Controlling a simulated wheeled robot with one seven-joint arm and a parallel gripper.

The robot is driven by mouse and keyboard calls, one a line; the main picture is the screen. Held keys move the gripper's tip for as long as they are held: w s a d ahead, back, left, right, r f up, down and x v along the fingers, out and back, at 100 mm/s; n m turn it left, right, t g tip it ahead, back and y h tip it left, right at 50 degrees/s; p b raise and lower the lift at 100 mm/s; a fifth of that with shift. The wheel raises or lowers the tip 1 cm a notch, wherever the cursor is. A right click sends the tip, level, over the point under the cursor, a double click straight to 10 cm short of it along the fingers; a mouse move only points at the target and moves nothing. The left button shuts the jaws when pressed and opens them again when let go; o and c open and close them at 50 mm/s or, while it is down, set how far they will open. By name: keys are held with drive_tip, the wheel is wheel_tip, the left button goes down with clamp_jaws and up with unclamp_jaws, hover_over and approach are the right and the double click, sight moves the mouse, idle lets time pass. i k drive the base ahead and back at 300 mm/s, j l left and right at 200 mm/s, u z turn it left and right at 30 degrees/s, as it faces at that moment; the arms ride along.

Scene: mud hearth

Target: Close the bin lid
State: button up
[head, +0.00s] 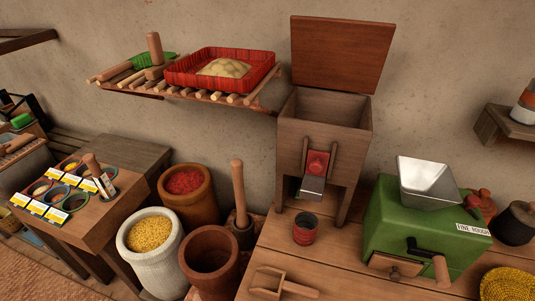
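The wooden bin (324,124) stands on legs on the plank table, against the mud wall. Its lid (341,53) is a flat brown board that stands raised, nearly upright, at the bin's back edge. The bin's open top shows its dark inside. A red panel and a grey metal chute (312,187) are on the bin's front. My gripper is not in view.
A slatted shelf with a red tray (174,73) hangs left of the bin. A red cup (305,229) stands below the chute. A green mill (417,228) is at right, a wooden scoop (279,285) in front. Grain pots (187,192) stand at left.

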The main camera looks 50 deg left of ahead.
sight(342, 55)
drive_tip(key=u, duration=1.5)
